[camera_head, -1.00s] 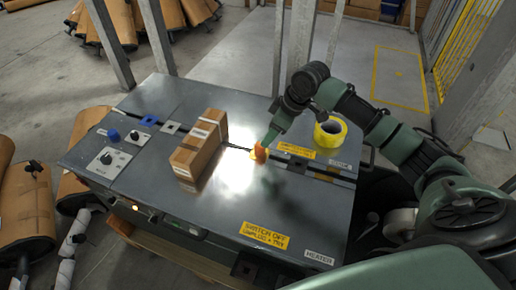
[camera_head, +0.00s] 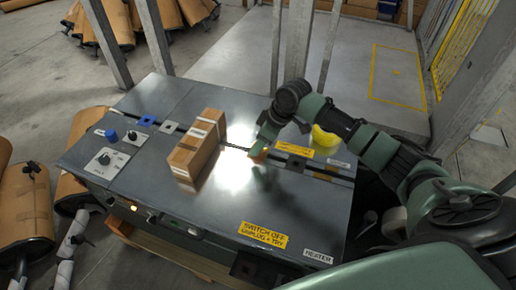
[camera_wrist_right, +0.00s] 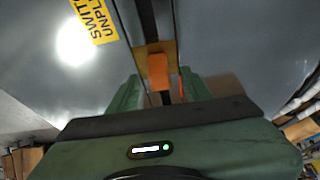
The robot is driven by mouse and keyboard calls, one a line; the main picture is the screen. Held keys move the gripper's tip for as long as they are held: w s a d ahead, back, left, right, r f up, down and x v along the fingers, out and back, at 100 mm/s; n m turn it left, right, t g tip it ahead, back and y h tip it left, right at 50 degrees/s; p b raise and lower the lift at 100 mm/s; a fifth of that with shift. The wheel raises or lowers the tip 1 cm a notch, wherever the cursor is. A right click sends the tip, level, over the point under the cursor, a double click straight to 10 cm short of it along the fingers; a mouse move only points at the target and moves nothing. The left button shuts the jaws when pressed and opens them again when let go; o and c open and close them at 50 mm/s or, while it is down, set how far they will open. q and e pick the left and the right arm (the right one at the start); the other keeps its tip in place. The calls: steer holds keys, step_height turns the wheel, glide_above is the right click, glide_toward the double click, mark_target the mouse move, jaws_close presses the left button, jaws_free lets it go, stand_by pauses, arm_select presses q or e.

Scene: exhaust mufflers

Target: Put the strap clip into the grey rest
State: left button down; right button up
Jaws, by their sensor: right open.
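The strap clip looks to be the small orange block (camera_wrist_right: 158,72) in the right wrist view. It stands on a tan plate (camera_wrist_right: 143,50) across the dark slot of the bench. In the head view only a bit of orange (camera_head: 257,154) shows under my right gripper (camera_head: 260,148). My right gripper (camera_wrist_right: 158,92) is open, its two green fingers apart with the clip between or just beyond their tips. I cannot tell if they touch it. A grey square piece, possibly the grey rest (camera_head: 169,127), lies on the slot at the bench's left. My left gripper is out of view.
A cardboard box (camera_head: 197,145) stands on the grey bench (camera_head: 200,208) left of my right gripper. A blue square piece (camera_head: 147,121) and a control knob (camera_head: 106,158) are farther left. A yellow tape roll (camera_head: 325,137) is behind my right arm. The bench front is clear.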

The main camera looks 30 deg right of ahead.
steer(key=shift+x, duration=0.9)
jaws_close()
steer(key=shift+r, duration=0.1)
step_height(320, 180, up, 20)
steer(key=shift+p, duration=0.4)
